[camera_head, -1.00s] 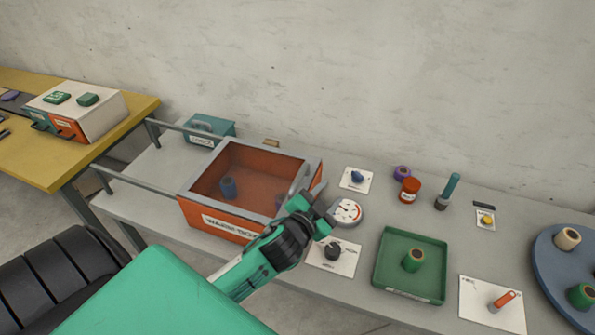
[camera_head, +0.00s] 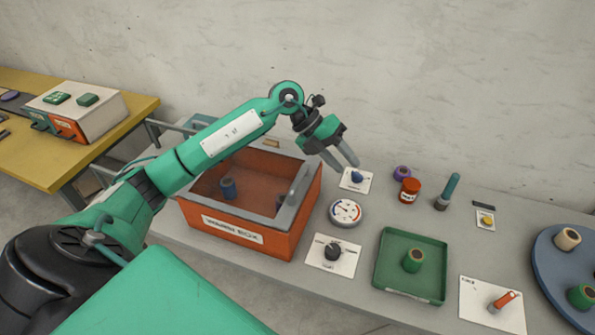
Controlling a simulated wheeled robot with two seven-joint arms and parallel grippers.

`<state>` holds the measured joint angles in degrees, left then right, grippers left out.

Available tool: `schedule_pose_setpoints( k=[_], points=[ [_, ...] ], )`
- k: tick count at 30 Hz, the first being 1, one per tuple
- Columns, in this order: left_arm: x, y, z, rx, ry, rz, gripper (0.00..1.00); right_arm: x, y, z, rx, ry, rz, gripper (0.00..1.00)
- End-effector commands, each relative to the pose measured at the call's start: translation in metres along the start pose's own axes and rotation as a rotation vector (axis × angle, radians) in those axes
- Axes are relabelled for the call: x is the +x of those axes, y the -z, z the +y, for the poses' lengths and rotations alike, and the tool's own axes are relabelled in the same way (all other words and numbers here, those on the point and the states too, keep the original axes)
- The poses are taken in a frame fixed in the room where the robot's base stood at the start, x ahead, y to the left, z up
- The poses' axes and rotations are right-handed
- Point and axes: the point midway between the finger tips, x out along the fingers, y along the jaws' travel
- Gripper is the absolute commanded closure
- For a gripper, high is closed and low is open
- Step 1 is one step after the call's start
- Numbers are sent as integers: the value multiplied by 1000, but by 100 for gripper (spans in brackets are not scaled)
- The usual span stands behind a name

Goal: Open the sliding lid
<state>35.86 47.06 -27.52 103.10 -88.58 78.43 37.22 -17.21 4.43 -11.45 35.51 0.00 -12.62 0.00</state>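The orange warm box (camera_head: 275,244) stands left of centre on the grey table. Its sliding lid, with a grey frame (camera_head: 282,221) and a see-through pane, lies over the box top. A grey bar handle (camera_head: 298,184) stands on the lid's right side. A blue spool (camera_head: 228,188) shows inside through the pane. My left gripper (camera_head: 344,164) is above and to the right of the box, beyond the handle and apart from it. Its two fingers are spread with nothing between them. My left forearm hides the back left of the box and lid. My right gripper is not in view.
Rails (camera_head: 166,127) run left from the box. To its right are a dial gauge (camera_head: 345,212), a black knob (camera_head: 333,251), a blue knob (camera_head: 357,176), a red jar (camera_head: 409,190) and a green tray (camera_head: 440,270). A wall stands behind the table.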

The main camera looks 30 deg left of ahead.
Motion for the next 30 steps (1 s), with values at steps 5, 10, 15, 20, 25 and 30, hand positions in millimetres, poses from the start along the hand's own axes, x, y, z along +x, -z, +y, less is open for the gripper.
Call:
schedule_pose_setpoints(
  k=[5, 10, 15, 20, 25, 30],
  points=[
    [-67, -15, 56, -66, -364, 23, 60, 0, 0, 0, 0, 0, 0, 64],
    [-111, -17, 82, -139, -554, 30, 60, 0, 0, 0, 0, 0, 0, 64],
    [-121, -16, 92, -167, -609, 34, 60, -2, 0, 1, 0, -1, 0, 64],
    [-104, -14, 103, -167, -608, 38, 60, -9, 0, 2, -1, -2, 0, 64],
    [-75, -10, 122, -167, -606, 40, 60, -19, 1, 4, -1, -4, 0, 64],
    [-45, -8, 142, -167, -605, 39, 60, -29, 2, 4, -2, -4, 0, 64]
  ],
)
